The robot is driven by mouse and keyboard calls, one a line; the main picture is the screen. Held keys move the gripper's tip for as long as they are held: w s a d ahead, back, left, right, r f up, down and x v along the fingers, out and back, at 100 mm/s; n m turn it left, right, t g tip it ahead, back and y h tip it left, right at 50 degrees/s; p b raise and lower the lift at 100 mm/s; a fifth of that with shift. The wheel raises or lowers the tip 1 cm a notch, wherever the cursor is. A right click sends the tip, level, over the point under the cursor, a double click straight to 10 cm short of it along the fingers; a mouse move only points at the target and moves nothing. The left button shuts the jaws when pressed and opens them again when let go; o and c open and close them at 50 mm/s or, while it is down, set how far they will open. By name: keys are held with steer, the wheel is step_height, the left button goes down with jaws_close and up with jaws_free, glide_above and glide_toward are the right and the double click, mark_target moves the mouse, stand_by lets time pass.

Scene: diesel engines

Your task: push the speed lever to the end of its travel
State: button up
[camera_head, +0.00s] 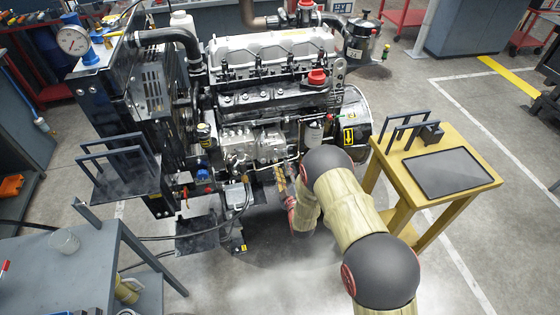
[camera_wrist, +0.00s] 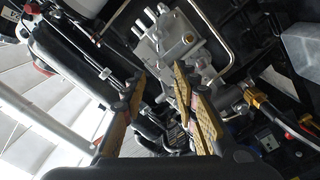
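The diesel engine (camera_head: 270,75) stands in the middle of the head view. Its silver injection pump (camera_head: 240,147) is on the near side, and it also shows in the wrist view (camera_wrist: 180,40). I cannot clearly pick out the speed lever in either view; it may be small or hidden by my fingers. My gripper (camera_head: 281,177) is low beside the engine, just right of and below the pump. In the wrist view my gripper (camera_wrist: 159,78) is open, with a gap between its yellow-padded fingers and nothing seen held. The fingertips point toward the pump's lower part; contact cannot be told.
Pipes and cables (camera_wrist: 283,110) lie right of my fingers in the wrist view. A yellow side table (camera_head: 450,205) with a dark panel stands right of my arm. A grey bench (camera_head: 75,275) is at the lower left. Open floor lies in front.

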steer(key=v, duration=0.5)
steer(key=shift+s+d+r, duration=0.1)
steer(key=shift+s+r, duration=0.05)
steer(key=shift+s, duration=0.1)
